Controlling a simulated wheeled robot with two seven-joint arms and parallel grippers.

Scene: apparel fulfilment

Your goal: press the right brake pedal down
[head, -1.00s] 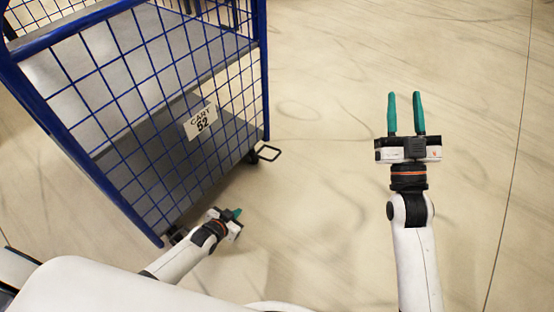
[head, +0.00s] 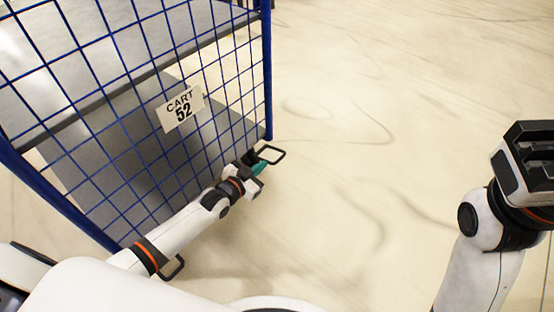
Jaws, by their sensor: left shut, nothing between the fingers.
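The right brake pedal (head: 273,154) is a thin black loop sticking out at the foot of the blue cart's (head: 268,80) right corner post, low above the floor. My left gripper (head: 260,168) is shut and empty, its teal fingertips just below and left of the pedal loop. I cannot tell whether the fingertips touch the pedal.
The cart's mesh side carries a "CART 52" label (head: 181,108). Pale floor right of the cart is clear.

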